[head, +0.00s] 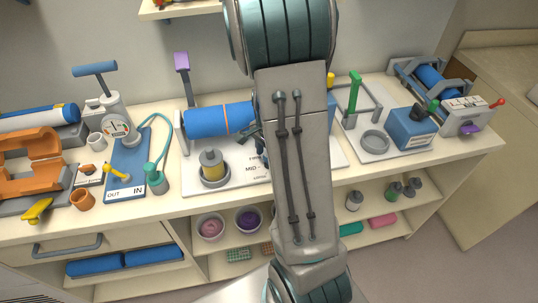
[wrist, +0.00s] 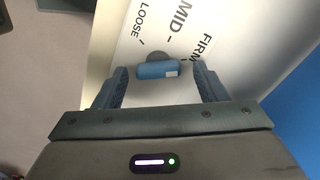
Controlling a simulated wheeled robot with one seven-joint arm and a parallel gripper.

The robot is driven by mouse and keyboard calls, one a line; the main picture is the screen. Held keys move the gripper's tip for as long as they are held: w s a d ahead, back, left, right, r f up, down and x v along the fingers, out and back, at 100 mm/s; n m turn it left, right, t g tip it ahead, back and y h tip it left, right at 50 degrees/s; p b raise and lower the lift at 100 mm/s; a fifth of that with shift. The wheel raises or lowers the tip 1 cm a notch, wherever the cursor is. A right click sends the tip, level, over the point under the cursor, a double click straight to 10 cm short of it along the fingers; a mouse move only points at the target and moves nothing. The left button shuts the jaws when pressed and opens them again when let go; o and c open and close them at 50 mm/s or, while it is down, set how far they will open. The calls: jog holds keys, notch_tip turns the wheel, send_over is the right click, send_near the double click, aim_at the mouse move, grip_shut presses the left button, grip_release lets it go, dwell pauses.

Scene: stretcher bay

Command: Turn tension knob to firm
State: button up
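The tension knob (wrist: 155,70) is a blue bar with a pale patch at its right end, on a grey round base in the wrist view. The white panel (wrist: 120,55) around it reads LOOSE, MID and FIRM. The patch end lies on the FIRM side, just below that word; I cannot tell whether it lines up exactly. My gripper (wrist: 160,82) is open, with one finger on each side of the knob and a small gap visible at both ends. In the head view my arm hides the knob and most of the gripper.
In the head view, a blue roller (head: 215,120) and a grey-and-yellow cylinder (head: 211,165) stand left of my arm on the same white board. A pump with gauge (head: 115,125) is farther left. A blue box (head: 410,128) and a clamp device (head: 450,105) stand right.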

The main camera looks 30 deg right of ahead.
notch_tip(320, 180, up, 14)
jog(key=shift+b, duration=0.3)
dwell(0.4)
jog(key=shift+f, duration=0.1)
dwell(0.3)
jog(key=s+a+r+n+t, duration=0.3)
jog(key=s+a+n, duration=0.9)
jog(key=n, duration=0.3)
jog(key=shift+s+a+r+n+t, duration=0.2)
jog(key=shift+s+r+n+t, duration=0.1)
jog(key=shift+s, duration=0.2)
